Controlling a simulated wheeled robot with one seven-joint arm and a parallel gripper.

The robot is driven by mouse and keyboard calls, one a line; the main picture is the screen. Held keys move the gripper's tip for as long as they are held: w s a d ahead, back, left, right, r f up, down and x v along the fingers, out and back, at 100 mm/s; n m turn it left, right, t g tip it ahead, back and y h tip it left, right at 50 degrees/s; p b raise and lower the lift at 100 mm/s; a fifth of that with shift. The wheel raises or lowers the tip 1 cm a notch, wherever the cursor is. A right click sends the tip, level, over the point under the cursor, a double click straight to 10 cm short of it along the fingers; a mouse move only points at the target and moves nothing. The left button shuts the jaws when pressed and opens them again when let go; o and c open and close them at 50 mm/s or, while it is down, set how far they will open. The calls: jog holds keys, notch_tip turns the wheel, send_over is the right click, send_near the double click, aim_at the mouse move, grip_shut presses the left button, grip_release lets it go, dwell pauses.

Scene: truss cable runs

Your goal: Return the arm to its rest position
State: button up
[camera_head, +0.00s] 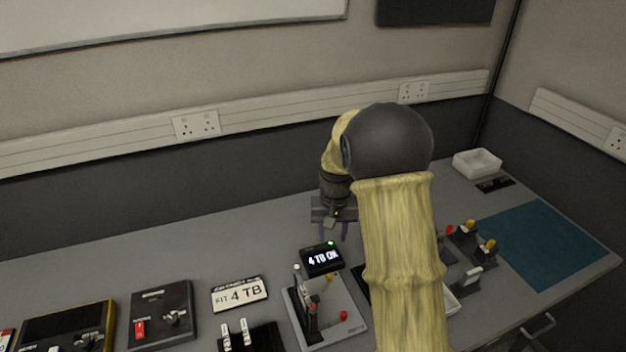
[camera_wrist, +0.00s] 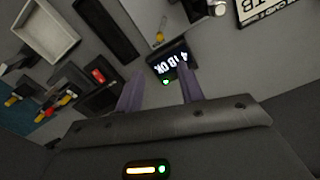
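My arm, in a yellow sleeve with a dark round joint, reaches over the desk in the head view. My gripper (camera_head: 334,232) points down behind the small black display (camera_head: 322,261), seemingly above the desk. Its two purple fingers stand apart with nothing between them. The wrist view also shows the open gripper (camera_wrist: 160,74), with the display (camera_wrist: 170,62) beyond the fingertips. The display reads "4 TB OK" and has a green light lit. My forearm hides part of the desk to the right of the display.
A grey fixture (camera_head: 345,318) with a lever and red knob stands before the display. A "FIT 4 TB" sign (camera_head: 239,294) and dark switch box (camera_head: 162,313) lie left. A teal mat (camera_head: 545,245) and white tray (camera_head: 477,163) are right. The desk's back left is clear.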

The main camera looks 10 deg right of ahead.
jog(key=s+r+n+t, duration=0.1)
jog(key=s+r, duration=0.3)
jog(key=s, duration=1.5)
jog(key=shift+s+d+t, duration=0.25)
jog(key=shift+s+t, duration=0.15)
jog(key=shift+t, duration=0.4)
dwell(0.3)
